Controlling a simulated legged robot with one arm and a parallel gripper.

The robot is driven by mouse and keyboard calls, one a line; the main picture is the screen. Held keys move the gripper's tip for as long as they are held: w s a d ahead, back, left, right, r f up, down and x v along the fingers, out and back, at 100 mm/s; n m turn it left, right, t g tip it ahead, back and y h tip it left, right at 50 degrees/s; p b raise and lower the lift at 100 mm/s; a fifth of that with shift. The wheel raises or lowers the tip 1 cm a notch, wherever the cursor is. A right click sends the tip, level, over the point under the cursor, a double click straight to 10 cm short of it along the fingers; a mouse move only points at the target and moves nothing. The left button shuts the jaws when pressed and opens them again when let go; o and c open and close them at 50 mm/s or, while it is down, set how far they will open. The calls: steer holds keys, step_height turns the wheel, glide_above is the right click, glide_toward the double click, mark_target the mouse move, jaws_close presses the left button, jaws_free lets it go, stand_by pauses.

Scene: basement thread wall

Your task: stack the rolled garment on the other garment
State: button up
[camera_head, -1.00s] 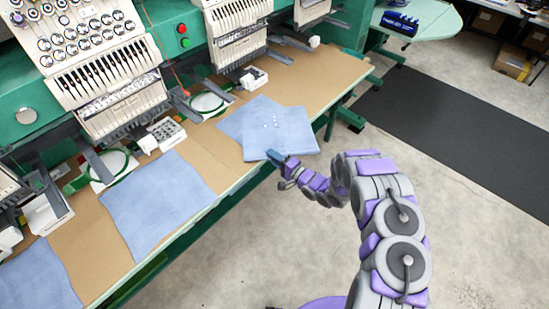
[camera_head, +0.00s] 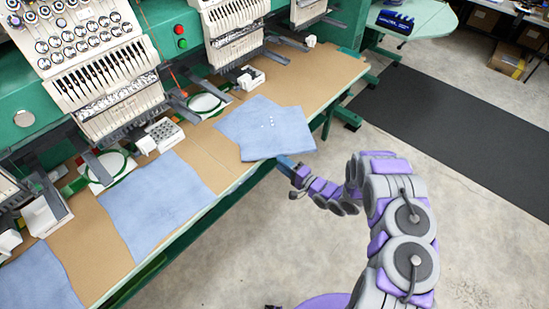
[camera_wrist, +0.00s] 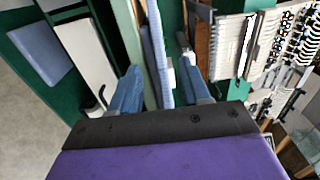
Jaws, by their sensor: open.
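Light blue garments lie on the tan table in the head view. One garment (camera_head: 262,128) lies at the right, with small white marks, and looks like overlapping layers. Another (camera_head: 152,205) lies flat in the middle, and a third (camera_head: 38,280) at the lower left. I cannot make out a clearly rolled one. My gripper (camera_head: 284,164) is at the table's front edge, just below the right garment's near edge. In the wrist view my gripper (camera_wrist: 159,84) has its blue fingers apart, with a light blue cloth edge (camera_wrist: 157,45) showing between them; contact is unclear.
Embroidery machine heads (camera_head: 115,75) stand along the table's back. Hoops and a white box (camera_head: 165,133) sit near them. The tan table (camera_head: 300,80) has clear surface toward its far end. Open floor (camera_head: 460,220) and a dark mat (camera_head: 450,130) lie right.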

steer(key=v, duration=0.6)
steer(key=shift+d+p, duration=0.25)
steer(key=shift+p, duration=0.05)
